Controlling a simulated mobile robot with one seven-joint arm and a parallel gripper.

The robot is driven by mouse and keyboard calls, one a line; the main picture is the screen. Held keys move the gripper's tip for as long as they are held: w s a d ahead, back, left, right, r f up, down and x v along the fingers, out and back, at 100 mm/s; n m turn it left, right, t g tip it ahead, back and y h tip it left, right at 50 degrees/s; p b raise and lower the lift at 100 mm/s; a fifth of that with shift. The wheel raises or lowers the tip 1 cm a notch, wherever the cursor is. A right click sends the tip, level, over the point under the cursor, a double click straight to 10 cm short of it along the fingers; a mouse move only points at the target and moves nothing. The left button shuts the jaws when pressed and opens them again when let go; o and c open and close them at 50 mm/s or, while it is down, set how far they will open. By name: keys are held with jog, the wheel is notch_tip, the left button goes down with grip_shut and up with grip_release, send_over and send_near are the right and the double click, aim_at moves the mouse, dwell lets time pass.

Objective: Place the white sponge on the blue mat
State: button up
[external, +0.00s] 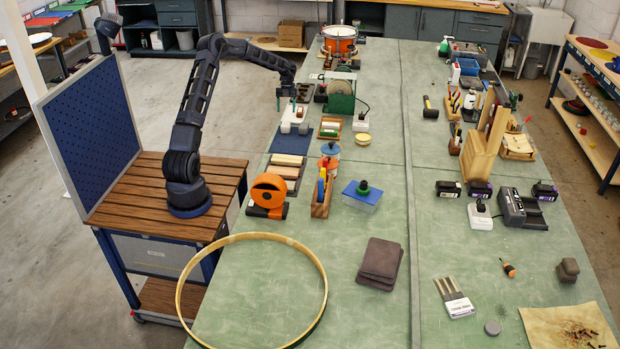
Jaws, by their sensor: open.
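The dark blue mat (291,144) lies flat near the left edge of the green bench, and its top looks bare. I cannot pick out the white sponge with certainty. My gripper (286,104) is open above the bench's left edge, beyond the mat. It appears empty, with its fingers pointing down.
A white-and-grey item (297,114) stands close to my gripper. A large wooden hoop (322,270) lies at the front left.

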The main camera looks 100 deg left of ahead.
jog(key=shift+v, duration=1.25)
jog(key=w+d+r+n+g+y, duration=0.1)
jog(key=w+d+r, duration=0.45)
jog(key=d, duration=0.25)
jog(key=w+d+r+n+y, duration=0.1)
jog(key=w+d+r+n, duration=0.1)
jog(key=w+d+r, duration=0.45)
jog(key=w+d+r+n+y, duration=0.15)
jog(key=d+r, duration=0.25)
jog(key=d, duration=0.8)
jog(key=w+d+r+n+y, duration=0.1)
jog(key=w+d+r+n, duration=0.2)
jog(key=d, duration=0.8)
jog(key=s+d+r+n+t+y, duration=0.1)
jog(key=s+d+r+n, duration=0.2)
jog(key=d, duration=0.7)
jog(key=s+d+r+n+t+y, duration=0.15)
jog(key=s+d+r, duration=0.3)
jog(key=d, duration=0.55)
jog(key=s+d+f+n+t+h, duration=0.1)
jog(key=s+d+n, duration=0.1)
jog(key=s+d, duration=0.4)
jog(key=s+d+f+n+t+h, duration=0.1)
jog(key=s+d+f+n+t, duration=0.1)
jog(key=s+d, duration=0.4)
jog(key=s+n, duration=0.1)
jog(key=s, duration=0.2)
jog(key=shift+f, duration=0.3)
